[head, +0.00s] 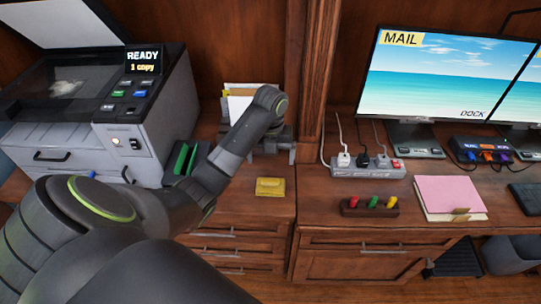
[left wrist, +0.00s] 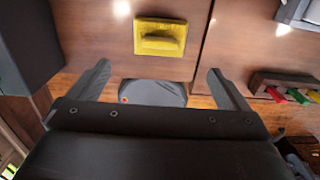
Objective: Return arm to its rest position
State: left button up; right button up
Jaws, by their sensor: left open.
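My left arm (head: 232,150) comes in from the lower left of the head view, bent and reaching over the desk. My left gripper (head: 272,150) is at its far end, beyond the yellow pad and partly hidden behind the wrist. In the left wrist view the gripper's two fingers (left wrist: 160,85) are spread wide with nothing held between them. The yellow pad (head: 270,187) lies on the wooden surface, apart from the fingers; it also shows at the top of the left wrist view (left wrist: 160,38). My right gripper is not in view.
A grey printer (head: 135,105) with an open lid stands at the left, close to my arm. A wooden post (head: 316,70) rises right of the gripper. Further right are a power strip (head: 368,170), a wooden block with coloured pieces (head: 370,205), a pink folder (head: 448,194) and monitors (head: 440,75).

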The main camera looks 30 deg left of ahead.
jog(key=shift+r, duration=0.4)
